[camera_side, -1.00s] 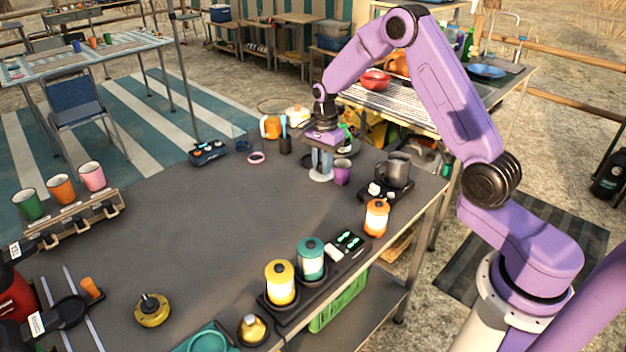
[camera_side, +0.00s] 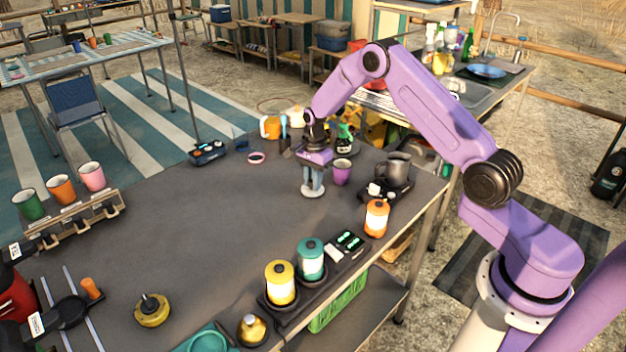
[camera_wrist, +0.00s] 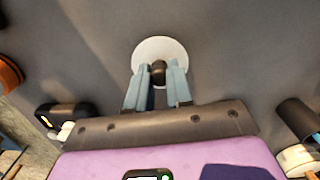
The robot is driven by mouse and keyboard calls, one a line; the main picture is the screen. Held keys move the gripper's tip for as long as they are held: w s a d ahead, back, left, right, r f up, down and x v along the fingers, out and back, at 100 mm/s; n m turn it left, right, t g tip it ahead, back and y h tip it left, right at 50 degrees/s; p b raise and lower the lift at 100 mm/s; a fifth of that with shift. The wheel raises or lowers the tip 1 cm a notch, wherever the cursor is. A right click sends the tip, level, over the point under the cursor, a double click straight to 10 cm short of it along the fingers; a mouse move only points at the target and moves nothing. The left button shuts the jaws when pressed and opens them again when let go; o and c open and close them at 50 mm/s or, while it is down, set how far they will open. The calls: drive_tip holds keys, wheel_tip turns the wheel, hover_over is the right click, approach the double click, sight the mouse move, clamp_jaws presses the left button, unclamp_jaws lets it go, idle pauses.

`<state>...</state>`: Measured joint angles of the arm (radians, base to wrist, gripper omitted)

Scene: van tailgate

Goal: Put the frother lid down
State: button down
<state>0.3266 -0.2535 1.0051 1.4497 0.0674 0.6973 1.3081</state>
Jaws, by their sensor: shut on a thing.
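The frother lid (camera_side: 313,191) is a pale round disc with a dark knob, low over the grey table right of its middle. It also shows in the wrist view (camera_wrist: 148,47). My gripper (camera_side: 313,182) points down and is shut on the knob, with its two pale blue fingers on either side of it in the wrist view (camera_wrist: 158,72). I cannot tell whether the disc touches the table. A purple cup (camera_side: 341,172) stands close to its right.
A dark grey jug (camera_side: 397,169) and small white items sit on a black tray (camera_side: 386,197) to the right. An orange lantern (camera_side: 376,217) stands nearer the front edge. The table's middle (camera_side: 215,215) is clear.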

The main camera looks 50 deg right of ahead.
drive_tip(key=shift+f, duration=0.1)
drive_tip(key=c, duration=1)
unclamp_jaws()
drive_tip(key=shift+d+r, duration=0.15)
drive_tip(key=shift+r, duration=6.05)
